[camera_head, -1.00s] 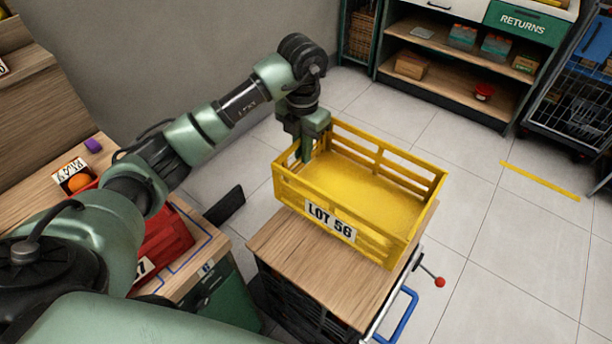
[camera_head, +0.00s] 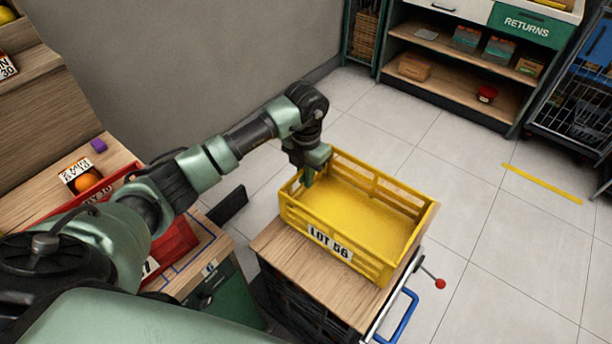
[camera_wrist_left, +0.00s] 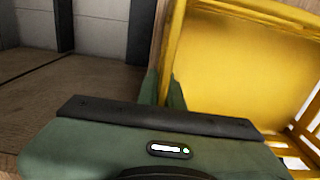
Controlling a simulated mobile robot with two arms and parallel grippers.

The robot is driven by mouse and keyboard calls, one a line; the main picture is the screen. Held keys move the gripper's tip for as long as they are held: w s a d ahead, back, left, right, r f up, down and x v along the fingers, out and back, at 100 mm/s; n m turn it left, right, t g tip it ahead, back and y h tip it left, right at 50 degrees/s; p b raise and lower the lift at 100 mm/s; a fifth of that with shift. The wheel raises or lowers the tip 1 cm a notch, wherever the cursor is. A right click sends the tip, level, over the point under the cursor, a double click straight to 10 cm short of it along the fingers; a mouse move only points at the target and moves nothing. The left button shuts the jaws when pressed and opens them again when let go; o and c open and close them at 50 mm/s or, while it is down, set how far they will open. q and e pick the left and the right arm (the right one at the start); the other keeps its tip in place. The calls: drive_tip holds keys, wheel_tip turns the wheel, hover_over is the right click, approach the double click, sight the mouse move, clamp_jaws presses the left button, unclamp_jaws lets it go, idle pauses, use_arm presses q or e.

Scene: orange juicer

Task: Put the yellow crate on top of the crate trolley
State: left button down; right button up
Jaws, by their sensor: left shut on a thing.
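The yellow crate (camera_head: 365,215), labelled LOT 56, is empty and level over the far part of the wooden top of the crate trolley (camera_head: 310,278). I cannot tell whether its base touches the top. My left gripper (camera_head: 308,178) is shut on the crate's left end wall, near the far corner. In the left wrist view the fingers (camera_wrist_left: 162,90) straddle the rim of the yellow crate (camera_wrist_left: 235,60). The trolley has a blue handle (camera_head: 398,318) and a lever with a red knob (camera_head: 440,284) on its right. My right gripper is not in view.
A shelf unit (camera_head: 455,80) and a wire cage trolley (camera_head: 580,105) stand at the back. The tiled floor right of the trolley is clear.

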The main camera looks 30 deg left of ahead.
use_arm(q)
drive_tip(key=c, duration=1.6)
unclamp_jaws()
drive_tip(key=shift+o, duration=0.2)
drive_tip(key=shift+r, duration=0.6)
wheel_tip(320, 180, up, 11)
drive_tip(key=shift+r+b, duration=0.1)
drive_tip(key=shift+b, duration=0.85)
